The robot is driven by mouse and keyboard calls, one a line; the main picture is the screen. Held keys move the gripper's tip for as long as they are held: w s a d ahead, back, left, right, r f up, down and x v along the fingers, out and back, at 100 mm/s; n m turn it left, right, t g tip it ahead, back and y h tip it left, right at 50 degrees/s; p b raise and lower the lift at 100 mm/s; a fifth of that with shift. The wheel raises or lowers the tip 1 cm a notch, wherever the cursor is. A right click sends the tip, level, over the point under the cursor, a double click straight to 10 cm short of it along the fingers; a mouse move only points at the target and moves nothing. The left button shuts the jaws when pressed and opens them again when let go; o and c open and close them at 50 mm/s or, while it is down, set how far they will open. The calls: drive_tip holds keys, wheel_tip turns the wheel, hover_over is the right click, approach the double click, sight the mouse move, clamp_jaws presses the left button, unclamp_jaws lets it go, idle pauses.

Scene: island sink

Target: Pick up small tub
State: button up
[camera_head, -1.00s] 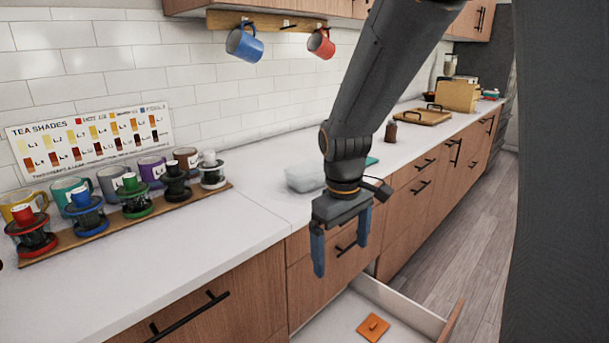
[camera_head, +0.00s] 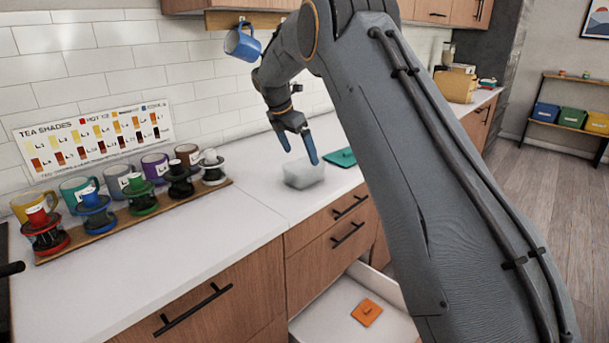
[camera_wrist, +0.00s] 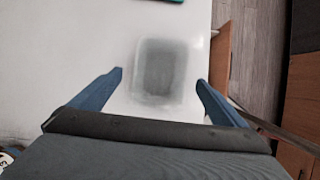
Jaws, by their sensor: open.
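The small tub (camera_head: 304,173) is a translucent, whitish box on the white counter near its front edge. In the wrist view the tub (camera_wrist: 160,68) lies ahead of and between the two blue fingertips, with a grey inside. My gripper (camera_head: 300,155) is open and empty, just above the tub in the head view. In the wrist view my gripper (camera_wrist: 160,75) has one finger to each side of the tub, with a gap on both sides. I cannot tell the exact height between fingertips and tub.
A teal lid (camera_head: 341,158) lies right of the tub. A wooden board (camera_head: 140,218) with several mugs and tea infusers stands at the left. An open drawer (camera_head: 325,312) below holds an orange lid (camera_head: 367,312). A blue mug (camera_head: 242,42) hangs above.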

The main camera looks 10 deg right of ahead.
sight(304, 167)
drive_tip(key=p+x, duration=0.2)
drive_tip(key=x, duration=0.4)
drive_tip(key=shift+s+f, duration=0.1)
drive_tip(key=shift+f, duration=0.25)
drive_tip(key=shift+f, duration=0.25)
idle(0.4)
